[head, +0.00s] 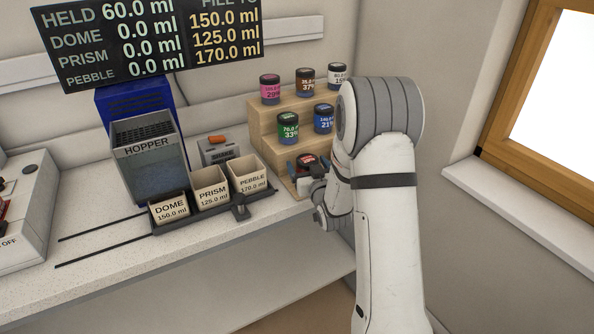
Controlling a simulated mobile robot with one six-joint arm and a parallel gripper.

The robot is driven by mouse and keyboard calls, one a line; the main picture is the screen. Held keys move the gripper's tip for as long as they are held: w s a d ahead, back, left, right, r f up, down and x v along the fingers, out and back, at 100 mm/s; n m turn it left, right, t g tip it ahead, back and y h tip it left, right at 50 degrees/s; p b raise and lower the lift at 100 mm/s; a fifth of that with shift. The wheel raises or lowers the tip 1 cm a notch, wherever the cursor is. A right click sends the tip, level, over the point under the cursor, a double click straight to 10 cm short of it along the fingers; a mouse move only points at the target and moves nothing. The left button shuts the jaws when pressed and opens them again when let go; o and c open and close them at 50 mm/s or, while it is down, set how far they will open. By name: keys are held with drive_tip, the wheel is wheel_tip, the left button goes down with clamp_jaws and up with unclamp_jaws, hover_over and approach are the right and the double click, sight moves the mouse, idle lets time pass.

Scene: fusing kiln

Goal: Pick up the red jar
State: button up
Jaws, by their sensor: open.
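The red jar (307,160) is at the lowest level of the wooden stepped rack (264,131), at its front. Only its dark lid and some red show; its lower part is hidden by my gripper. My gripper (305,168) is open, with its dark fingers close to the jar at the left of my arm. I cannot tell whether the fingers are on both sides of the jar or touch it.
Green (288,128) and blue (323,119) jars stand on the middle step. Pink (270,89), brown (305,82) and white (338,76) jars stand on the top step. A hopper (150,150) and DOME, PRISM and PEBBLE bins (212,188) are left; a window (550,110) is right.

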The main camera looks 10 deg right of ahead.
drive_tip(key=shift+c, duration=0.2)
drive_tip(key=c, duration=1.1)
drive_tip(key=shift+r, duration=0.1)
